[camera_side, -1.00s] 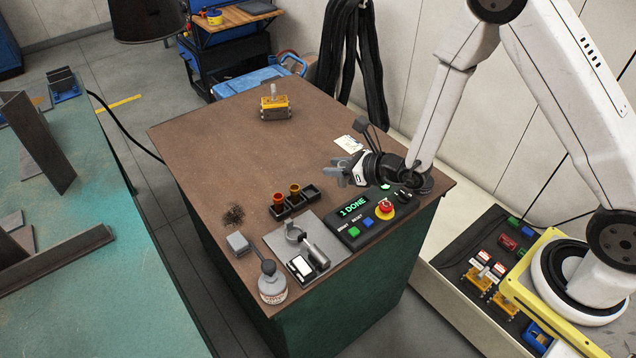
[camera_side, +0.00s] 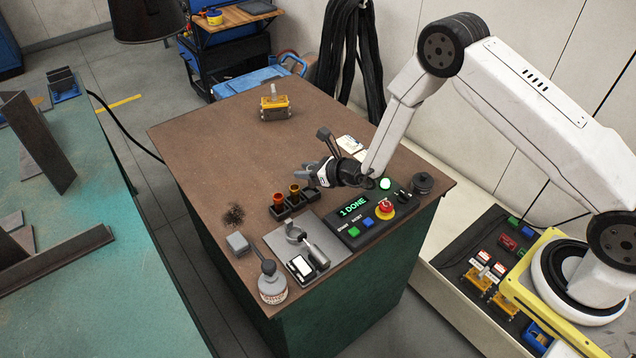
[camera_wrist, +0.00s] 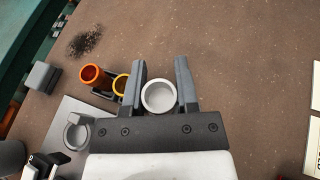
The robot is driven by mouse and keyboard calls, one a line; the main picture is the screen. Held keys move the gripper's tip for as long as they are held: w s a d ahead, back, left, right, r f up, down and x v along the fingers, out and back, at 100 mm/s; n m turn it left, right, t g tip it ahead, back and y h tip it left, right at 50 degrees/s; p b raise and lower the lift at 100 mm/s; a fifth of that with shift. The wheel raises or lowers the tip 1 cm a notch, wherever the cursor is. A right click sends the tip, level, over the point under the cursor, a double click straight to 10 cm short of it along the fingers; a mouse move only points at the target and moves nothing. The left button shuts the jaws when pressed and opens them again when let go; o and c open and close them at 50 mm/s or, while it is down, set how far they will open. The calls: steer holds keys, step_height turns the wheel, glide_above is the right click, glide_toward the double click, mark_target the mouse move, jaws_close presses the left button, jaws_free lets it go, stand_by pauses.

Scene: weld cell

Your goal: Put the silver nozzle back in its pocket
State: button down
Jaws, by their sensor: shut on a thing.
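The silver nozzle (camera_wrist: 159,97) shows in the wrist view as a pale round ring between the two fingers of my gripper (camera_wrist: 160,76). My gripper is shut on it. In the side view my gripper (camera_side: 314,171) is just behind and right of the black pocket rack (camera_side: 287,212), and the nozzle is hard to make out there. The rack holds an orange-red nozzle (camera_side: 278,198) at its left and a yellow nozzle (camera_side: 294,191) beside it. In the wrist view the orange-red nozzle (camera_wrist: 92,76) and yellow nozzle (camera_wrist: 121,85) lie left of my left finger. The rack's right end is partly hidden there.
A control box (camera_side: 358,222) with a lit "1 DONE" display is right of the rack. A grey plate (camera_side: 275,238) with a ring holder is in front.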

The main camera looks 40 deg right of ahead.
steer(key=shift+w+f, duration=0.1)
steer(key=shift+w+f, duration=0.2)
steer(key=shift+f, duration=1.65)
steer(key=shift+f, duration=0.15)
steer(key=c, duration=0.6)
jaws_free()
steer(key=shift+c, duration=0.2)
steer(key=shift+s+r, duration=0.1)
steer(key=shift+r, duration=0.1)
steer(key=shift+s+d+r, duration=0.2)
steer(key=shift+s+r, duration=0.05)
steer(key=shift+s, duration=0.2)
steer(key=shift+v, duration=5.4)
